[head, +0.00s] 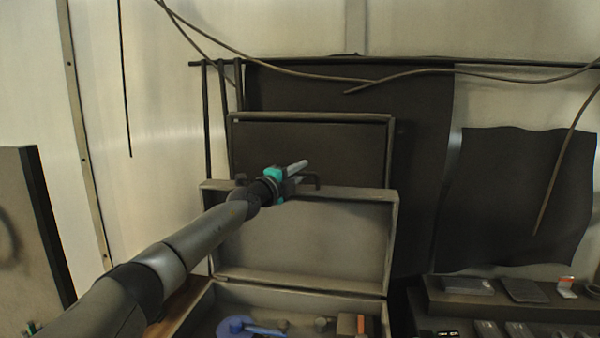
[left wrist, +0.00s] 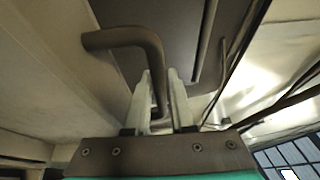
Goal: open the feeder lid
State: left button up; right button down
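The feeder lid (head: 310,242) is a grey panel standing raised at the back of the open feeder box (head: 297,299). A dark bent handle (head: 317,180) is at the lid's top edge. It also shows large in the left wrist view (left wrist: 128,36). My left gripper (head: 300,170) is at this handle. In the left wrist view my left gripper's pale fingers (left wrist: 162,88) stand on both sides of the handle's end and look closed on it; the exact contact is partly hidden. My right gripper is in neither view.
The box holds a blue round part (head: 236,326) and several small items. A dark framed panel (head: 310,152) stands behind the lid. A dark shelf (head: 500,297) with small parts is at the right. Cables (head: 290,72) hang above. A panel (head: 25,220) stands at the left.

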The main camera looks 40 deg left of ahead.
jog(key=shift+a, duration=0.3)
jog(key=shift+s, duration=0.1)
